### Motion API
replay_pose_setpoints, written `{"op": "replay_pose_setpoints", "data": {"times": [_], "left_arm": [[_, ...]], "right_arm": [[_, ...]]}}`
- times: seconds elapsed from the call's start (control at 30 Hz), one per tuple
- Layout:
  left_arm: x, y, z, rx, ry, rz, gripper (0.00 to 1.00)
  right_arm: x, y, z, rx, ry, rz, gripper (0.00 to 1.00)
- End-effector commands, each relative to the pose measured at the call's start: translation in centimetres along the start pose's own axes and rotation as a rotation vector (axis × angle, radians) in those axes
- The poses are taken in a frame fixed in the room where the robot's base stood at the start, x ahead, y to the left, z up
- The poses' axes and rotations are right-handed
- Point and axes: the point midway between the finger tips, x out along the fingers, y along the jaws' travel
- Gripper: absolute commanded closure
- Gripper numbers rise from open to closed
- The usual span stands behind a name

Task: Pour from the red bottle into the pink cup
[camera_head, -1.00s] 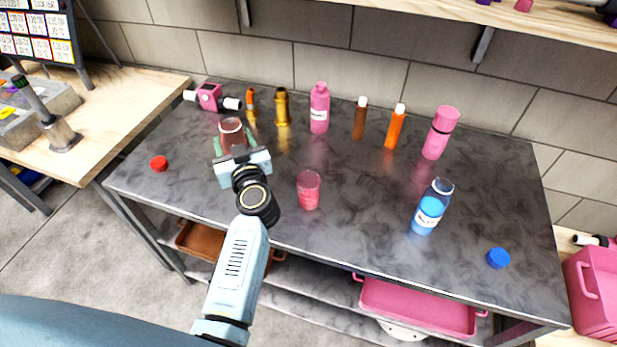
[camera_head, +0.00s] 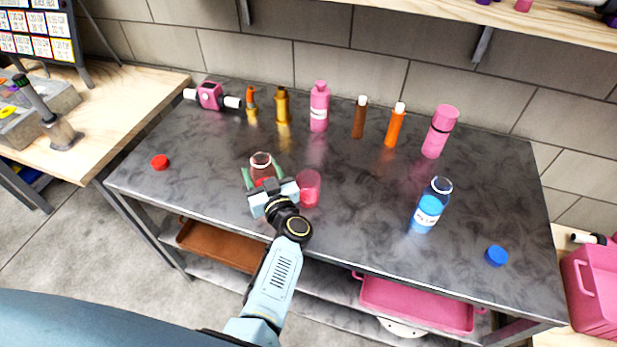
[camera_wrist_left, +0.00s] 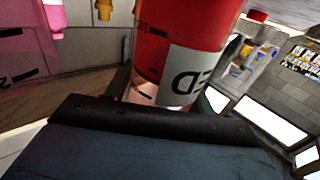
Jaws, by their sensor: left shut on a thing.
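My left gripper (camera_head: 263,176) is shut on the red bottle (camera_head: 262,163), its green fingers on either side of it. The bottle is uncapped with its mouth showing, just left of the pink cup (camera_head: 309,188). I cannot tell whether it is tilted. In the left wrist view the red bottle (camera_wrist_left: 180,45) fills the middle, with red contents and a white label. The pink cup (camera_wrist_left: 25,45) shows large at the left there, apart from the bottle. The cup stands upright on the dark table with pink-red contents. My right gripper is not in view.
A red cap (camera_head: 160,162) lies at the table's left. An open blue bottle (camera_head: 430,208) and a blue cap (camera_head: 496,256) are at the right. Several bottles, including a pink one (camera_head: 319,107), line the back. The table (camera_head: 350,225) is clear between cup and blue bottle.

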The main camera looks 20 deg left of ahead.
Motion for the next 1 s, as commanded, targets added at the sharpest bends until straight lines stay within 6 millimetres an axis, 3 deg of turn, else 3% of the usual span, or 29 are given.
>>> {"op": "replay_pose_setpoints", "data": {"times": [0.83,1.0], "left_arm": [[-0.1,0.7,-0.5,0.339,0.089,0.000,0.78],[-0.2,0.9,-1.5,0.421,0.111,-0.002,0.78]], "right_arm": [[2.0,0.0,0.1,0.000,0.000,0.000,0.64],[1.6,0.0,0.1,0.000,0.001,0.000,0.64]]}}
